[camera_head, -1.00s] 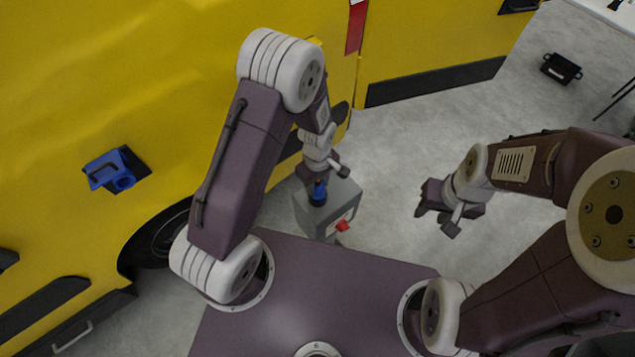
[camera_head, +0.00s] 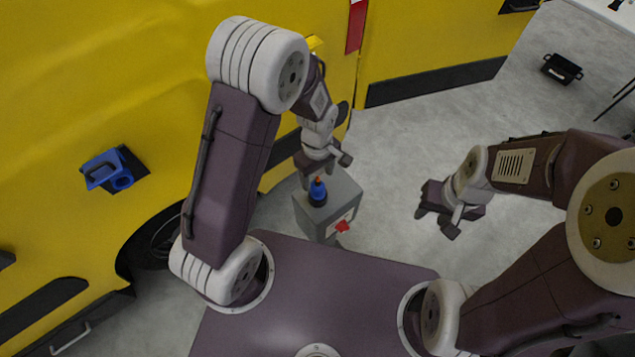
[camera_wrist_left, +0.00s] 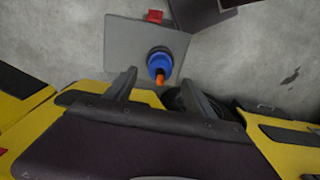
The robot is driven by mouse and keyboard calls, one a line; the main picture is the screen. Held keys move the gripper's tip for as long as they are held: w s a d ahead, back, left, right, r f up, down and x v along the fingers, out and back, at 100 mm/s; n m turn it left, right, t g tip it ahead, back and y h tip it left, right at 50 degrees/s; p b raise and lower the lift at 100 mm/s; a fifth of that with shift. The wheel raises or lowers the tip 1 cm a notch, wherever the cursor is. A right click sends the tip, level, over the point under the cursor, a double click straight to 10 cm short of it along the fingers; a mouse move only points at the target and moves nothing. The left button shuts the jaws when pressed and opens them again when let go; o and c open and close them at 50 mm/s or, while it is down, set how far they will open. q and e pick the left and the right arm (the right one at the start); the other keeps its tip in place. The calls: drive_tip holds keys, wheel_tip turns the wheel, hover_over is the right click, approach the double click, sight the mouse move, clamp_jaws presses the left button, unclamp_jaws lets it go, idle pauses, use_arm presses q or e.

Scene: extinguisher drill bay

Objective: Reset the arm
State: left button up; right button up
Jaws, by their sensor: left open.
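My left gripper (camera_head: 314,174) hangs over the grey box in the head view, close behind a blue bottle-like item with an orange tip (camera_head: 317,191). That item stands on top of the grey box (camera_head: 343,203). The blue item (camera_wrist_left: 159,62) shows just beyond the fingertips, on the grey box top (camera_wrist_left: 125,45).
A yellow vehicle (camera_head: 60,60) fills the left and back. A blue bracket (camera_head: 110,169) is fixed to its side. A red part (camera_head: 342,226) is on the grey box front. A black crate (camera_head: 562,68) sits on the floor at the far right. Floor between is clear.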

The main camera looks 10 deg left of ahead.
use_arm(q)
wheel_tip(320, 180, up, 4)
drive_tip(key=shift+r, duration=0.15)
idle(0.3)
drive_tip(key=s+a+f+m+t+b, duration=0.1)
drive_tip(key=s+a+f+m+b, duration=0.5)
drive_tip(key=m+b, duration=0.4)
drive_tip(key=shift+s+a, duration=0.55)
drive_tip(key=shift+s, duration=0.65)
